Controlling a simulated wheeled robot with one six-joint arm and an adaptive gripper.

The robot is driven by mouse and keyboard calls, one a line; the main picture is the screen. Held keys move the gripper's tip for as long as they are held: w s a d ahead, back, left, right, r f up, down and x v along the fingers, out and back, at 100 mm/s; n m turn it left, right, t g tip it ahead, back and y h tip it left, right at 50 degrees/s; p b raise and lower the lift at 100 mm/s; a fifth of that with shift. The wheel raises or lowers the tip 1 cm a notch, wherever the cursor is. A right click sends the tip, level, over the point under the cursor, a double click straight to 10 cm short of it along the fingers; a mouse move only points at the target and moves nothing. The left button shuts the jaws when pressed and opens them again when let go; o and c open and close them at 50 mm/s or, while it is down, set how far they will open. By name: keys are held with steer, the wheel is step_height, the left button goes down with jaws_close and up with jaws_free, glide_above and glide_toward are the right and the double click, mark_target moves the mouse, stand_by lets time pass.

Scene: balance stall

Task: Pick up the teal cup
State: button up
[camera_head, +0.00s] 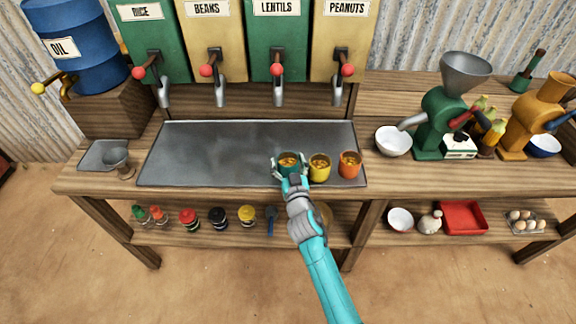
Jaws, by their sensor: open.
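The teal cup (289,161) stands upright on the grey metal sheet on the counter, with orange-brown contents showing inside. My gripper (290,170) is open at the cup, with a finger at each side of it. I cannot tell whether the fingers touch the cup. The lower front of the cup is partly hidden by my gripper. A yellow cup (320,166) stands close to the right of it, and an orange cup (349,164) stands further right. Both hold similar contents.
The metal sheet (215,155) is clear to the left. Dispensers with red-knobbed levers (277,70) hang above its back edge. A white bowl (393,141) and a green grinder (440,125) stand to the right.

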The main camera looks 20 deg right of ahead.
steer(key=shift+c, duration=0.3)
steer(key=c, duration=1)
steer(key=shift+o, duration=0.2)
steer(key=shift+r, duration=0.1)
